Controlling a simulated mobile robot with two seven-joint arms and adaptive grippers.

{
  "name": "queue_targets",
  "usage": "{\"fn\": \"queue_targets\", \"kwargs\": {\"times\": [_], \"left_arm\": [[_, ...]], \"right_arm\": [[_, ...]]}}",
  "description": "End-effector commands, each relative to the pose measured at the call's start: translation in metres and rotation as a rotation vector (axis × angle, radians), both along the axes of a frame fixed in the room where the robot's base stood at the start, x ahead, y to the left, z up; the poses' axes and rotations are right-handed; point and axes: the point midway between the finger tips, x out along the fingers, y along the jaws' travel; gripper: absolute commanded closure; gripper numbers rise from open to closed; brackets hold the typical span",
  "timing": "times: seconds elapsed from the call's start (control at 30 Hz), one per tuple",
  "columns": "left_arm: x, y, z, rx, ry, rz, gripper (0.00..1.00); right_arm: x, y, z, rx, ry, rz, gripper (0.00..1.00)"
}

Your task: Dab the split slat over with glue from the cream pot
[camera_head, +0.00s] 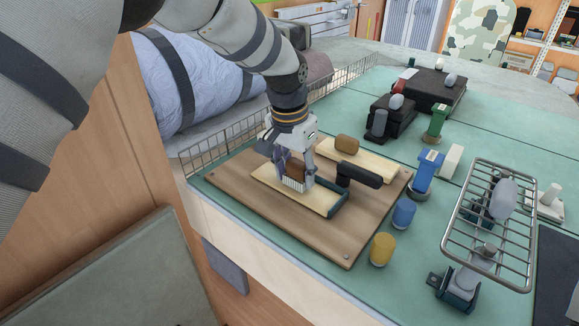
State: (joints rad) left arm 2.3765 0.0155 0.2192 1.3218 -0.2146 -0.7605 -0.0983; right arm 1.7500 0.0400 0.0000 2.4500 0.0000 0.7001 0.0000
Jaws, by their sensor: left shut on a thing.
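My left gripper (294,165) points down over the brown wooden board and is shut on a brush (293,184) with pale bristles. The bristles are at the face of a pale slat (318,201) lying on the board; I cannot tell whether they touch it. A split in the slat cannot be made out, as the gripper and brush cover part of it. I cannot single out the cream pot with certainty. A yellow pot (382,250) and a blue pot (403,213) stand right of the board. My right gripper is not in view.
A black clamp-like tool (359,175) lies by the slat's right end. A second pale slat (369,166) behind carries a brown block (346,145). A wire rack (487,258) stands at right; black cases (431,90) stand farther back. A wire fence (240,133) edges the green bench.

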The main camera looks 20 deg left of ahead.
Motion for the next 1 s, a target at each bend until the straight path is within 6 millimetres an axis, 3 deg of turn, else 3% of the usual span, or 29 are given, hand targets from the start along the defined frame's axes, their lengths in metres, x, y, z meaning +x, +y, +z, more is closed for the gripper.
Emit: {"fn": "queue_targets", "kwargs": {"times": [0.2,0.57,1.0], "left_arm": [[-0.004,-0.013,0.001,0.0,-0.003,0.001,0.78],[-0.005,-0.015,0.0,0.0,-0.001,0.001,0.78],[-0.016,-0.043,-0.003,0.0,0.002,-0.001,0.78]], "right_arm": [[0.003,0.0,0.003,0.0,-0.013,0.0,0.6],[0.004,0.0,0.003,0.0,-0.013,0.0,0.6],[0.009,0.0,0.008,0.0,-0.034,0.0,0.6]]}}
